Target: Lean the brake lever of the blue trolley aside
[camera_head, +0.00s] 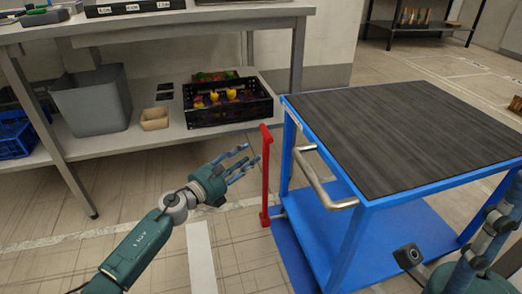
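The blue trolley (360,205) stands at the right with a dark ribbed top and a blue lower shelf. Its brake lever (265,185) is a red upright bar at the trolley's left side, with a short bent top and its foot near the floor. It stands about vertical. My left gripper (248,161) is just left of the lever's upper part, fingers spread and empty. In the picture a small gap shows between fingertips and lever. My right arm shows at the lower right, over the trolley's side; its fingers are not visible.
A metal push handle (325,180) sticks out from the trolley's left end, close to the lever. Behind is a workbench (200,22) whose lower shelf holds a black crate (228,112), a grey bin (92,102) and a small cardboard box (154,119). The floor left of the lever is clear.

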